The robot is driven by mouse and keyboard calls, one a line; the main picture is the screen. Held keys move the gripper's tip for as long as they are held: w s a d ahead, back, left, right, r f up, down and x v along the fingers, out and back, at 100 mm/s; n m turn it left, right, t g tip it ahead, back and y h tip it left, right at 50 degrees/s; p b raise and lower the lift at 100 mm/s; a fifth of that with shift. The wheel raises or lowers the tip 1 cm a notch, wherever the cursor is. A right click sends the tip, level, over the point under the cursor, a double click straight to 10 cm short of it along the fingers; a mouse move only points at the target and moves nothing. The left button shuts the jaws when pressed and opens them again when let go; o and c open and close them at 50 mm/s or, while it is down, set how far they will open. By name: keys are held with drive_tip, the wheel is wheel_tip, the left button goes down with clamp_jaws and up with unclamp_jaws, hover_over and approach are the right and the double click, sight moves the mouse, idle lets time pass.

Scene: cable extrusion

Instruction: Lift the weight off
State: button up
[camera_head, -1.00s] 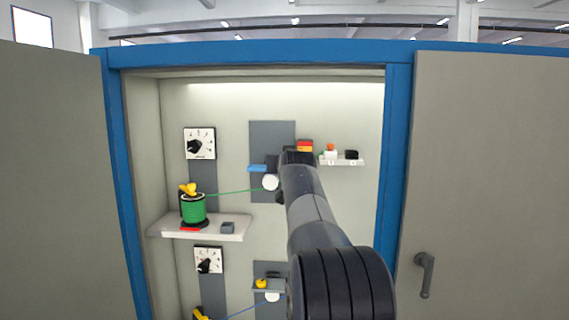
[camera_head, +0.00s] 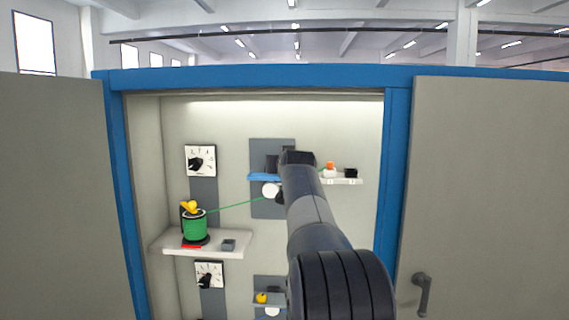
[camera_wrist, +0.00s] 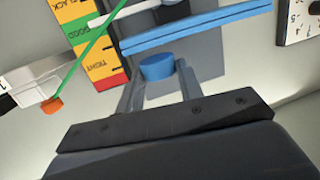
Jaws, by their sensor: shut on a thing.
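In the wrist view, a blue round piece (camera_wrist: 157,67), which may be the weight, sits between the fingertips of my gripper (camera_wrist: 157,82). The fingers are shut on it. A long blue bar (camera_wrist: 205,28) lies right beside it; whether they touch is unclear. In the head view my gripper (camera_head: 297,158) is in front of the grey upper panel, at the right end of the blue bar (camera_head: 263,177). The held piece is hidden there by my arm. A white roller (camera_head: 271,190) is just below the bar.
A green cable (camera_head: 235,205) runs from a green spool (camera_head: 194,226) on the left shelf (camera_head: 165,242) to the roller. A small shelf (camera_head: 348,181) holds little parts at right. A coloured slack/good/tight gauge (camera_wrist: 88,38) is beside my gripper. Grey doors (camera_head: 490,190) flank the cabinet.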

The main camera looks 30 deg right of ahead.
drive_tip(key=shift+r, duration=0.1)
drive_tip(key=shift+a+f+b+v, duration=0.1)
drive_tip(key=shift+a+b+v, duration=0.15)
drive_tip(key=shift+b+v, duration=0.75)
drive_tip(key=shift+a+f+b+v, duration=0.15)
drive_tip(key=shift+b+v, duration=0.25)
drive_tip(key=shift+v, duration=1.05)
drive_tip(key=shift+w+a, duration=0.1)
drive_tip(key=shift+w, duration=0.05)
